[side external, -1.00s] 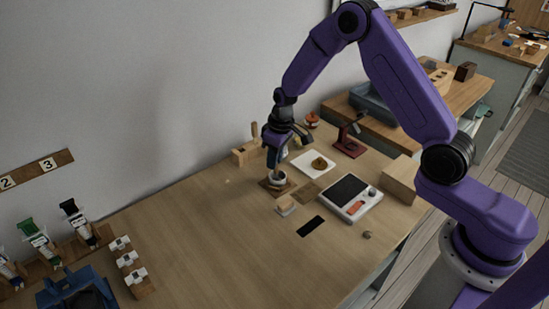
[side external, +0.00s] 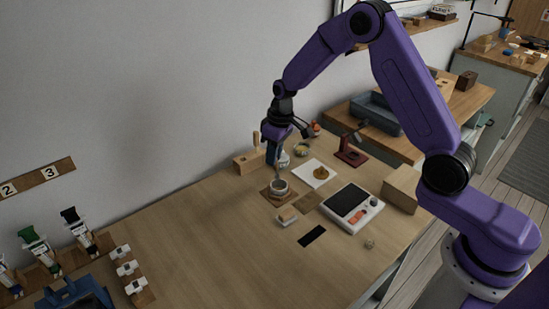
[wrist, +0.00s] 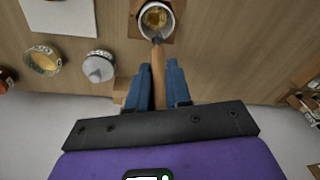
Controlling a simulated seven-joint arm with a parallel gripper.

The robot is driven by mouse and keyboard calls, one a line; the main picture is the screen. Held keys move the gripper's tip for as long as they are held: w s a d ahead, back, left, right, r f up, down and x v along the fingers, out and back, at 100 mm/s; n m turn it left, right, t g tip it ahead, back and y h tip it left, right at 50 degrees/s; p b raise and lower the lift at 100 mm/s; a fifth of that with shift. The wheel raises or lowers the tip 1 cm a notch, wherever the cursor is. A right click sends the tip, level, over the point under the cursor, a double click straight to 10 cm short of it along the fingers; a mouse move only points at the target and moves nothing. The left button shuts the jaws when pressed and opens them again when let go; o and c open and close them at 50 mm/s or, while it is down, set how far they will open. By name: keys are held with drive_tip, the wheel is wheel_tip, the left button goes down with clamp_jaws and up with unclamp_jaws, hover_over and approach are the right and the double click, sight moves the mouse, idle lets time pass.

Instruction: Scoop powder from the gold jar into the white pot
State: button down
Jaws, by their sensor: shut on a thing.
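My gripper (side external: 272,158) is shut on the wooden handle of a slim tool (wrist: 158,62), which points down. In the wrist view my blue fingers (wrist: 158,88) sit either side of the handle. The tool's tip is at the near rim of the white pot (side external: 278,189), seemingly above it. The pot (wrist: 143,28) is round and open, with golden-brown material inside. The gold jar (wrist: 42,60) is a round open container with a golden rim, left in the wrist view; in the side view it appears behind the pot (side external: 302,150). Any powder on the tip is too small to tell.
A pale jar with a grey peaked content (wrist: 98,67) stands between gold jar and gripper. A scale (side external: 376,204), a small block (side external: 288,216) and a wooden holder (side external: 245,164) stand nearby.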

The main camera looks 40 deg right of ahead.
drive_tip(key=shift+r, duration=0.2)
drive_tip(key=shift+r, duration=2.45)
